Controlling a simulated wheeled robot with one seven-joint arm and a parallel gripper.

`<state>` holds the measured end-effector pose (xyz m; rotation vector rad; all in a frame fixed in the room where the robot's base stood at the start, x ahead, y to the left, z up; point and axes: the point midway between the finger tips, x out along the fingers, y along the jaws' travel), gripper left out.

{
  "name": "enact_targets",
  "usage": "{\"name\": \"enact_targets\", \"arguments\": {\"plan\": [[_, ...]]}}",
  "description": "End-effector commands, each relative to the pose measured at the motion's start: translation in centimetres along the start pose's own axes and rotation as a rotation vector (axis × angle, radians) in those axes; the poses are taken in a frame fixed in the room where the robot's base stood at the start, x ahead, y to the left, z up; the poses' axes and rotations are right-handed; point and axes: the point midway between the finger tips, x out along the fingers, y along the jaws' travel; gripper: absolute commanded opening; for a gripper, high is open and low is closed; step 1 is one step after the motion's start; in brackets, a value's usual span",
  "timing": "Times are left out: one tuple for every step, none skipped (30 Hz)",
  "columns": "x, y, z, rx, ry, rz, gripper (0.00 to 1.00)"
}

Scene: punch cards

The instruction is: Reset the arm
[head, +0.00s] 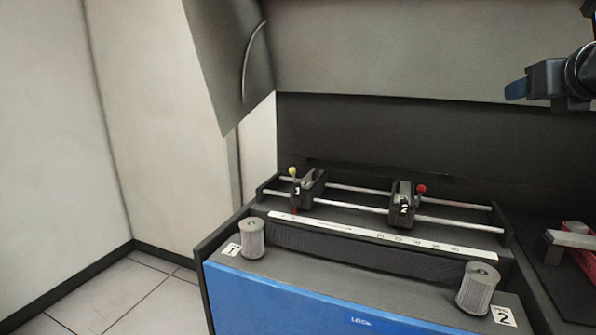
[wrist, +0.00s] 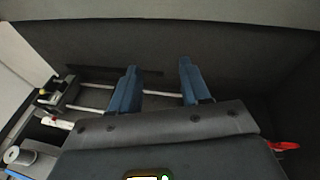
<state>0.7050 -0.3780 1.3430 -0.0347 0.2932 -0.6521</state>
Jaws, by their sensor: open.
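My gripper (head: 516,90) is at the upper right of the head view, raised above the machine and apart from it. In the wrist view its two blue fingers (wrist: 160,85) stand apart with nothing between them. The rest of my arm is mostly out of the head view. Below is a blue-fronted machine (head: 290,295) with two rails. A black carriage marked 1 (head: 312,186) with a yellow knob sits at the left on the rails. A carriage marked 2 (head: 402,206) with a red knob sits right of the middle.
Two grey ribbed cylinders, one at the left (head: 252,240) and one at the right (head: 478,290), stand on the front ledge beside labels 1 and 2. A red object (head: 582,254) lies at the right edge. A raised grey cover (head: 400,50) hangs behind and above. Open floor (head: 100,295) lies left.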

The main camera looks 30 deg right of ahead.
Motion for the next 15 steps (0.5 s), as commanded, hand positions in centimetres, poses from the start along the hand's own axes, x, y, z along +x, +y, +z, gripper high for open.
{"name": "enact_targets", "arguments": {"plan": [[0.0,0.5,0.1,0.023,-0.007,0.016,0.47],[0.1,0.8,0.1,0.036,-0.010,0.025,0.47],[0.1,1.2,0.1,0.055,-0.016,0.039,0.47],[0.1,1.6,0.2,0.071,-0.021,0.051,0.47],[0.1,1.9,0.2,0.087,-0.026,0.062,0.47],[0.1,2.5,0.3,0.111,-0.032,0.080,0.47],[0.1,2.9,0.4,0.131,-0.038,0.093,0.47],[0.2,3.3,0.4,0.153,-0.043,0.107,0.47],[0.1,4.0,0.5,0.183,-0.051,0.130,0.47],[0.2,4.5,0.6,0.209,-0.056,0.146,0.47],[0.1,5.0,0.6,0.235,-0.062,0.164,0.47],[0.1,5.7,0.8,0.273,-0.069,0.190,0.47],[0.1,6.3,0.8,0.303,-0.074,0.209,0.47],[0.1,6.9,0.8,0.336,-0.079,0.231,0.47],[0.0,7.8,0.9,0.383,-0.086,0.263,0.47]]}}
